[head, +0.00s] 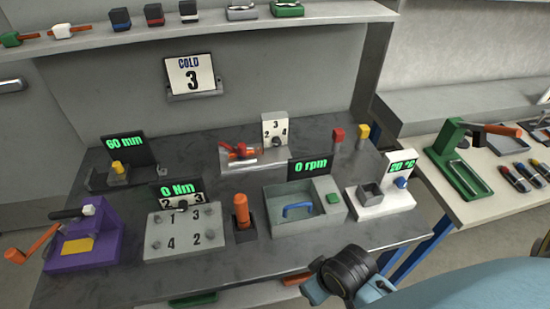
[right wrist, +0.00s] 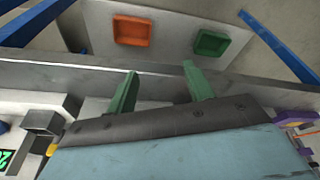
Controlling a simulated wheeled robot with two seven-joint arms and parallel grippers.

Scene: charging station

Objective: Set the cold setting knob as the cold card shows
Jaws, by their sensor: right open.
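The cold card (head: 190,76) stands on a small ledge on the back wall in the head view and reads "COLD 3". A white dial plate (head: 268,123) marked 3, 2 and a third, hard-to-read number stands at the back of the table, with a dark knob (head: 276,142) on it. Another numbered dial (head: 183,197) sits under the 0 Nm display. A blue knob (head: 401,183) is on the white 20 °C device. No label shows which knob is the cold one. My right gripper (right wrist: 158,84) is open and empty near the table's front edge. My left gripper is out of view.
A grey tray with a blue handle (head: 298,210), an orange-handled tool (head: 242,212) and a purple device (head: 85,240) stand along the front of the table (head: 330,250). Orange (right wrist: 131,30) and green (right wrist: 211,44) trays are below. A side table (head: 490,205) is at right.

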